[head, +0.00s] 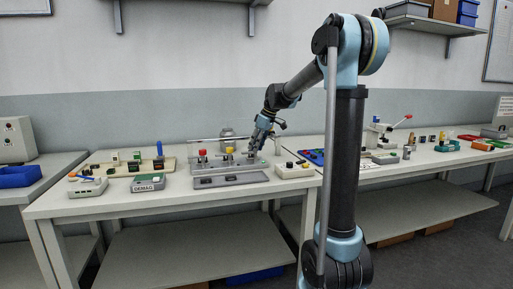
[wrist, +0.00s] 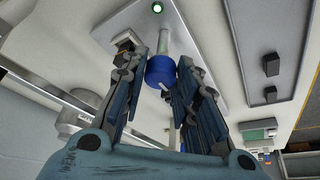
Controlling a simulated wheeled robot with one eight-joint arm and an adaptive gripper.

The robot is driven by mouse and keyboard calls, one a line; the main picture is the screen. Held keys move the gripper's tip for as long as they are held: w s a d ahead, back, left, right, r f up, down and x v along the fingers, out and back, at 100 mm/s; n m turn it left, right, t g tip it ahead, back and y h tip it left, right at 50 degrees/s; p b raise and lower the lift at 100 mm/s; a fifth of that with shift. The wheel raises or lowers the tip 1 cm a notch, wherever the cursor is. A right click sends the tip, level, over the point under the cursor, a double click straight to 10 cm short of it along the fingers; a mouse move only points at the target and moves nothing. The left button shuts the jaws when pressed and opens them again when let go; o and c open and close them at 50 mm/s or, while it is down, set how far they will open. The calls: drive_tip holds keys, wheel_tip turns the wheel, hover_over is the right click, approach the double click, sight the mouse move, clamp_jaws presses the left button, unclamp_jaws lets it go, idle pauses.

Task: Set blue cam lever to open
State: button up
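In the wrist view a round blue knob (wrist: 160,71) with a small white mark sits on a pale rod (wrist: 163,38), which rises from a light grey panel (wrist: 195,15). I take this to be the blue cam lever. My gripper (wrist: 156,78) is open, with one finger on each side of the knob. A gap shows on the left; I cannot tell whether the right finger touches. In the head view my gripper (head: 254,151) is over the right end of the fixture with red (head: 202,153) and yellow (head: 229,151) knobs. The blue knob is not clear there.
A green light (wrist: 157,8) is on the panel. In the head view a flat grey box (head: 230,180) lies in front of the fixture and a pale control box (head: 294,169) to its right. A board with an upright blue handle (head: 159,149) stands to the left.

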drive_tip(key=o, duration=0.4)
drive_tip(key=shift+c, duration=0.2)
drive_tip(key=v, duration=1.1)
drive_tip(key=shift+d+r, duration=0.25)
drive_tip(key=shift+r, duration=0.1)
drive_tip(key=s+d+f+m+h, duration=0.1)
drive_tip(key=s+d+f+m, duration=0.3)
drive_tip(key=s+f, duration=0.6)
drive_tip(key=s+d+f+m+h, duration=0.1)
drive_tip(key=s+d+f+m, duration=0.3)
drive_tip(key=s+f, duration=0.6)
drive_tip(key=s+d+f+m+h, duration=0.1)
drive_tip(key=s+d+f+m, duration=0.3)
drive_tip(key=s, duration=1.5)
drive_tip(key=d+f, duration=0.3)
drive_tip(key=f, duration=0.3)
drive_tip(key=shift+f+h, duration=0.35)
drive_tip(key=shift+h, duration=0.05)
